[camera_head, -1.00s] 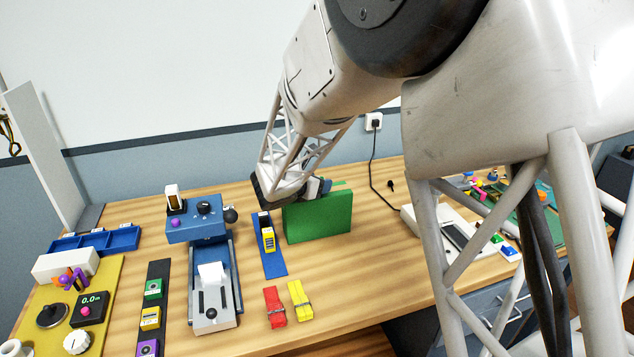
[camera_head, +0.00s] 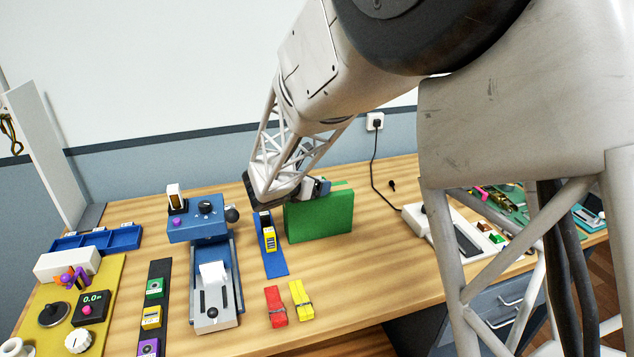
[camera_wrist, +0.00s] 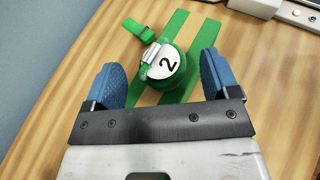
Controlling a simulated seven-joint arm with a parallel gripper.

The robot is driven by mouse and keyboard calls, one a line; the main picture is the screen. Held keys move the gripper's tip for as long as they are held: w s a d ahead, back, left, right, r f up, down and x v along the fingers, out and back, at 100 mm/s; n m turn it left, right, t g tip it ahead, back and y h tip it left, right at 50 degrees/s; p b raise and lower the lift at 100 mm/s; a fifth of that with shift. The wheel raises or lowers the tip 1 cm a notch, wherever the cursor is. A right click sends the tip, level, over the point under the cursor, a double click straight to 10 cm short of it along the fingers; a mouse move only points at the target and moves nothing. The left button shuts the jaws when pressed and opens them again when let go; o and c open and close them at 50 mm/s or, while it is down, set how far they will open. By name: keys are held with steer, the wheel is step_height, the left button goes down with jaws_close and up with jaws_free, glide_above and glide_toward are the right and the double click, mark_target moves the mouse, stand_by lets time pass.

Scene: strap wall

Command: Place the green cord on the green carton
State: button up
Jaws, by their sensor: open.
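A green carton (camera_head: 322,217) stands on the table in the head view, partly behind my gripper. In the head view my arm hides most of the cord.
A blue strip with a yellow item (camera_head: 269,240) lies left of the carton. Red (camera_head: 275,306) and yellow (camera_head: 301,300) pieces lie in front. A blue device (camera_head: 204,226) stands further left. A white device (camera_head: 452,233) and black cable (camera_head: 373,165) are to the right.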

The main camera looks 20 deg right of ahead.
steer(key=v, duration=0.9)
steer(key=shift+r, duration=0.1)
stand_by(0.5)
steer(key=s+d+r+m+g+y, duration=0.1)
steer(key=s+d+r+m+g, duration=0.2)
steer(key=s+d+m, duration=0.35)
steer(key=s+a+r+m+g+y, duration=0.1)
steer(key=s+a+m+y, duration=0.1)
steer(key=s+m+y, duration=0.3)
steer(key=s+a+r+m+g+y, duration=0.1)
steer(key=s+m+y, duration=0.4)
steer(key=s+m, duration=0.8)
steer(key=shift+s+a+r, duration=0.35)
steer(key=shift+s+a, duration=0.2)
steer(key=shift+s, duration=4.9)
steer(key=shift+m, duration=0.25)
